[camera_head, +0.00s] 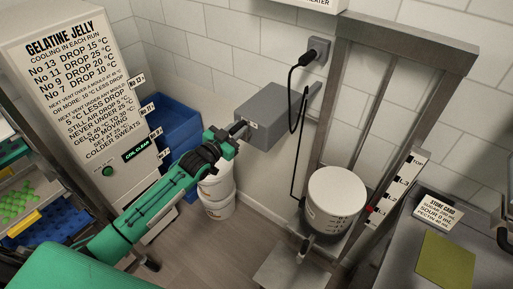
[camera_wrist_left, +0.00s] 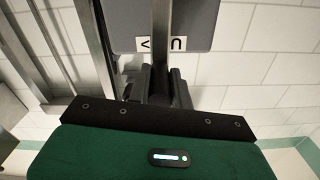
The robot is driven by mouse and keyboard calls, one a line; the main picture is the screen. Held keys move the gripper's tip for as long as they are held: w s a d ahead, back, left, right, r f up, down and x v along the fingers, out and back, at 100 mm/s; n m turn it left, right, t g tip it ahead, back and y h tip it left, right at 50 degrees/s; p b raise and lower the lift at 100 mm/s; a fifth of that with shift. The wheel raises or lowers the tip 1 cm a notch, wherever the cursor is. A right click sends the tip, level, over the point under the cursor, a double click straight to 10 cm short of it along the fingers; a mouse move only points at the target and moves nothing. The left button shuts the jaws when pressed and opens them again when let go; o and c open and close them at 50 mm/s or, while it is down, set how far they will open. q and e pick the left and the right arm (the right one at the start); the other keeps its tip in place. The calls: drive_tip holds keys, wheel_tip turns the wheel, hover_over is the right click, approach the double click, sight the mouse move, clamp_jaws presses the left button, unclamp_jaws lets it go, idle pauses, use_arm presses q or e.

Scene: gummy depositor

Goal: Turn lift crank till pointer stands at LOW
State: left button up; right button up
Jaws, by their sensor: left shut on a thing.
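My left gripper (camera_head: 238,131) is at the front of a grey wall box (camera_head: 272,122). In the left wrist view its dark fingers (camera_wrist_left: 162,82) are shut on a dark upright bar (camera_wrist_left: 162,30), apparently the lift crank's handle, which crosses the box's face and partly hides its label (camera_wrist_left: 163,44). In the head view the gripper hides most of this handle. The lift scale (camera_head: 396,190) stands at the right, with TOP and L3 readable. A small red pointer (camera_head: 370,210) shows near its lower part; I cannot read the mark there. My right gripper is not in view.
A white drum (camera_head: 335,197) sits low in the metal lift frame (camera_head: 407,45). White buckets (camera_head: 218,190) and a blue bin (camera_head: 178,122) stand below and behind my left arm. A cable (camera_head: 293,100) hangs beside the box. A grey bench (camera_head: 485,205) is at right.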

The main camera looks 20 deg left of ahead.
use_arm(q)
drive_tip(key=shift+f, duration=0.4)
drive_tip(key=shift+a, duration=0.15)
drive_tip(key=shift+w+a+f+b, duration=0.15)
drive_tip(key=shift+w+a+b, duration=0.2)
drive_tip(key=shift+a, duration=0.3)
drive_tip(key=shift+w+a+f+b, duration=0.15)
drive_tip(key=shift+a+b, duration=0.25)
drive_tip(key=shift+a, duration=0.2)
drive_tip(key=shift+o, duration=0.2)
drive_tip(key=shift+a+r, duration=0.15)
drive_tip(key=shift+w+a+f+b, duration=0.25)
drive_tip(key=shift+a+b, duration=0.2)
drive_tip(key=shift+a, duration=0.15)
drive_tip(key=shift+w+a+f+b, duration=0.2)
drive_tip(key=shift+w+a+b, duration=0.05)
drive_tip(key=shift+a+b, duration=0.25)
drive_tip(key=shift+a, duration=0.1)
